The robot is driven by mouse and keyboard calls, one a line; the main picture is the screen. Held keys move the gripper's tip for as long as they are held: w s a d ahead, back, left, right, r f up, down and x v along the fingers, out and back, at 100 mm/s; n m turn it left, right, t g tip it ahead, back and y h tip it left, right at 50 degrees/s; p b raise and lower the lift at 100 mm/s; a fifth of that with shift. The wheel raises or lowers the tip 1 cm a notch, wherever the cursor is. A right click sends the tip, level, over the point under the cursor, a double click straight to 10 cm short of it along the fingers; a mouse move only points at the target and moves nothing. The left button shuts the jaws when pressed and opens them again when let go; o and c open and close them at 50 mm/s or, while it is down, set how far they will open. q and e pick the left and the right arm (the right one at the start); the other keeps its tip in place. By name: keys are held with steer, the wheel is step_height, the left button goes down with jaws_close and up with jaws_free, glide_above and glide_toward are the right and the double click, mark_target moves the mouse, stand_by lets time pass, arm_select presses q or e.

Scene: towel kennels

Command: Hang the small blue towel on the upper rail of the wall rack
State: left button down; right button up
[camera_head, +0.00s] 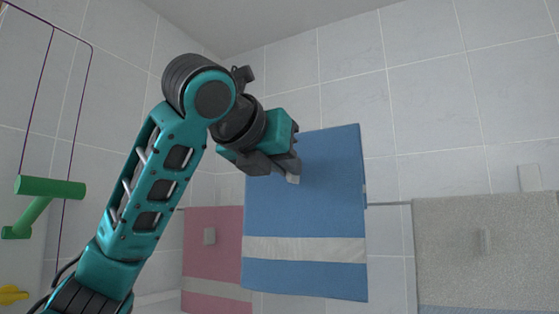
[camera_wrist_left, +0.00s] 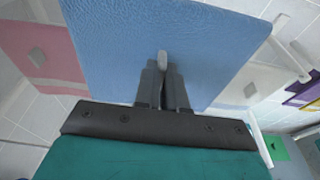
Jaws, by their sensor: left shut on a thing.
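The small blue towel (camera_head: 305,210) hangs flat and slightly tilted in the middle of the head view, with a pale band near its lower edge. My left gripper (camera_head: 292,177) is shut on the towel near its left edge, in its upper half. In the left wrist view the blue towel (camera_wrist_left: 170,45) fills the top middle, with the closed fingers (camera_wrist_left: 163,65) against it. A thin rail of the wall rack (camera_head: 390,203) shows to the right of the towel; the towel hides its middle. I cannot tell whether the towel touches the rail. My right gripper is not in view.
A pink towel (camera_head: 213,255) hangs on the left part of the rack, partly behind the blue one. A grey towel (camera_head: 455,250) hangs at the right. A green fixture (camera_head: 45,195) is on the left wall. The tiled wall above the towel is clear.

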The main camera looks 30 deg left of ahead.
arm_select(q)
steer(key=shift+r+p+x, duration=0.1)
steer(key=shift+r+x, duration=0.2)
steer(key=shift+x, duration=1)
steer(key=shift+r+p+x, duration=0.15)
steer(key=shift+r+x, duration=0.1)
steer(key=shift+x, duration=1)
steer(key=shift+r+p+x, duration=0.1)
steer(key=shift+r+x, duration=0.2)
steer(key=shift+x, duration=1)
steer(key=shift+w, duration=0.3)
steer(key=shift+w+a, duration=0.15)
steer(key=shift+w, duration=0.75)
steer(key=shift+f+b, duration=0.45)
steer(key=shift+f, duration=1.05)
steer(key=shift+w+f+b, duration=0.1)
steer(key=shift+f+b, duration=0.7)
steer(key=shift+f, duration=0.8)
